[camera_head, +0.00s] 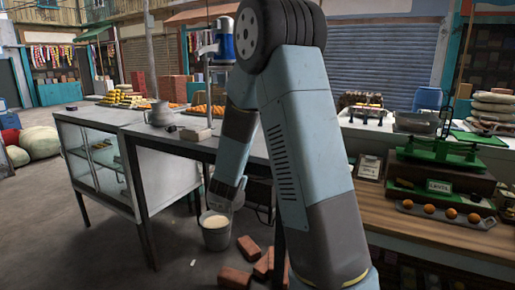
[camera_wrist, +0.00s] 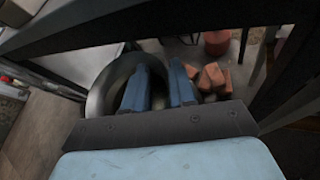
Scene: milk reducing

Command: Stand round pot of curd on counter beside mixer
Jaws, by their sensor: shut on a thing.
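A round grey metal pot (camera_head: 216,238) with pale curd (camera_head: 213,221) in it is low down, beside the counter (camera_head: 183,146) and below its top. In the wrist view the pot (camera_wrist: 98,96) shows as a wide round rim, partly hidden by my gripper. My gripper (camera_wrist: 164,74) is shut on the pot's wall, one finger inside the rim and one outside. In the head view its fingers (camera_head: 224,201) are small and hard to make out. A blue-topped stand device (camera_head: 222,45), probably the mixer, rises from the counter. I cannot tell whether the pot touches the ground.
Loose bricks (camera_head: 235,278) lie right of the pot. A grey conical vessel (camera_head: 161,113) and trays of food (camera_head: 205,110) stand on the counter. A glass case (camera_head: 103,160) is at left. A wooden counter with a green scale (camera_head: 438,150) is at right.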

